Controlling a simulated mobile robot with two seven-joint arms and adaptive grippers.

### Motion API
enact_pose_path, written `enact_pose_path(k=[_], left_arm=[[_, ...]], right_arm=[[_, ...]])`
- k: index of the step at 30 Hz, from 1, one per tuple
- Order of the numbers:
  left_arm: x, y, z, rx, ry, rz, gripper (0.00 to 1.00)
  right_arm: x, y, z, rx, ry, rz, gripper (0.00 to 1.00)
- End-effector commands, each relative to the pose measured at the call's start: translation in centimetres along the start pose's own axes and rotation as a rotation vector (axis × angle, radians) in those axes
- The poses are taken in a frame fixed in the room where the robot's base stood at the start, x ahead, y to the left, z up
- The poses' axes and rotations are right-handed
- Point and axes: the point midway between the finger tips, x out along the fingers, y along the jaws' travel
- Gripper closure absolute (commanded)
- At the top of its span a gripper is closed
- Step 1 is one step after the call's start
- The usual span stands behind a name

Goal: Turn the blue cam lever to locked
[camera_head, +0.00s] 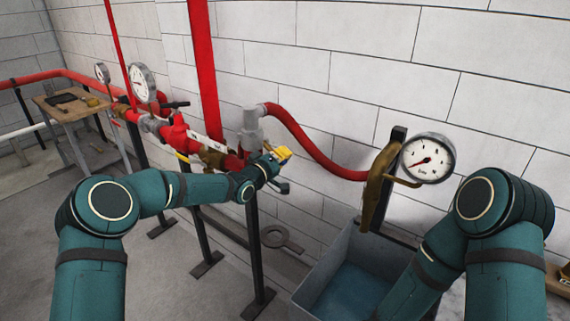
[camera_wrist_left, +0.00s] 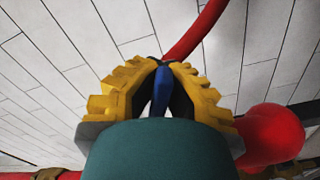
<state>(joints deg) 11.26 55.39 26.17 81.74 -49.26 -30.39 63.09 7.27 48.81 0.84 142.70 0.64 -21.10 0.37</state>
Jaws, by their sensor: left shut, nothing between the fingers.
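The blue cam lever (camera_wrist_left: 161,90) shows in the left wrist view as a narrow blue strip seen through the gap between my yellow fingers. It is not clearly visible in the head view, where my gripper and wrist cover that spot. My left gripper (camera_head: 283,154) is at the grey coupling (camera_head: 250,132) where the red hose begins. Its fingertips (camera_wrist_left: 161,62) meet in the left wrist view, shut with nothing held. Whether they touch the lever cannot be told.
The red hose (camera_head: 312,150) runs right toward a brass nozzle (camera_head: 376,185) beside a large gauge (camera_head: 428,158). A grey open tank (camera_head: 338,257) stands below. Red pipework (camera_head: 180,138) with gauges lies left. A wooden table (camera_head: 68,103) is at the far left.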

Motion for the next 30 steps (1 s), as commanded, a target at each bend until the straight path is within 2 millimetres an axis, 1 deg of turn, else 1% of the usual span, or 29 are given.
enact_pose_path(k=[1, 9, 25, 26, 27, 29, 30], left_arm=[[0.0, -0.6, 0.1, 0.028, 0.001, -0.002, 1.0], [0.0, -1.1, 0.0, 0.132, -0.001, -0.002, 1.0], [0.0, -1.1, -0.1, 0.16, -0.001, -0.002, 1.0], [0.0, -1.1, -0.1, 0.16, -0.001, -0.002, 0.98], [0.0, -1.1, -0.1, 0.16, -0.001, -0.002, 0.83], [0.0, -1.1, -0.1, 0.159, -0.001, -0.002, 0.62], [0.0, -1.1, -0.1, 0.159, 0.0, -0.002, 0.59]], right_arm=[[0.8, 0.3, 0.3, -0.002, -0.004, -0.001, 1.0], [1.9, 0.7, 0.9, -0.006, -0.019, -0.003, 1.0], [2.0, 0.7, 1.1, -0.007, -0.022, -0.003, 1.0], [2.0, 0.7, 1.1, -0.007, -0.022, -0.003, 1.0], [2.0, 0.7, 1.1, -0.007, -0.021, -0.003, 1.0], [2.0, 0.7, 1.1, -0.007, -0.021, -0.003, 1.0], [2.0, 0.7, 1.1, -0.007, -0.021, -0.003, 1.0]])
